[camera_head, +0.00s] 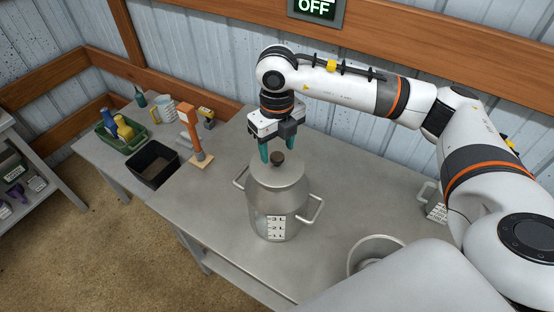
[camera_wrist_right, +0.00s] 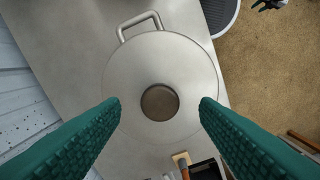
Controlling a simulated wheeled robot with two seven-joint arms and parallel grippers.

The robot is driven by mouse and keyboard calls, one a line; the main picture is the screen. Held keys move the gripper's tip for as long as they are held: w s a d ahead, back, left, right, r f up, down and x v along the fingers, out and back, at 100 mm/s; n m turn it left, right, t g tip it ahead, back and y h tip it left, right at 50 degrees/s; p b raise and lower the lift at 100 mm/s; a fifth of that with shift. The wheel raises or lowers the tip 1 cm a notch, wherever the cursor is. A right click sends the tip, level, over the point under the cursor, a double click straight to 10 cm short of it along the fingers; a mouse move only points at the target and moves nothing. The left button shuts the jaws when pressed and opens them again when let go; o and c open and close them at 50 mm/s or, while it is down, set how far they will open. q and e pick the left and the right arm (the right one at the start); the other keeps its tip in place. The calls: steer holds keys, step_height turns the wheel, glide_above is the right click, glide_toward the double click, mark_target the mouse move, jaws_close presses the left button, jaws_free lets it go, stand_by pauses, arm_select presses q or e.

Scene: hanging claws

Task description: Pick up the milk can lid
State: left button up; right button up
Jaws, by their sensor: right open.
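The milk can (camera_head: 279,212) is a metal can with two side handles and a volume scale on its front, standing upright on the grey table. Its lid (camera_head: 282,182) sits on top, with a dark round knob (camera_head: 277,158). In the right wrist view the lid (camera_wrist_right: 190,70) lies below my gripper and its knob (camera_wrist_right: 160,102) is between the two fingers. My right gripper (camera_head: 278,155) has green fingers, is open and empty, and is close above the lid. I cannot tell whether a finger touches the lid. My left gripper is not in view.
A metal bucket (camera_head: 374,248) stands front right of the can. A dark bin (camera_head: 153,163), a green crate (camera_head: 111,143) and an orange stand (camera_head: 190,133) are to the left. A metal mug (camera_head: 436,211) is at the right. The table (camera_head: 222,203) left of the can is clear.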

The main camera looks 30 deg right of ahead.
steer(key=shift+f, duration=0.95)
steer(key=c, duration=1.1)
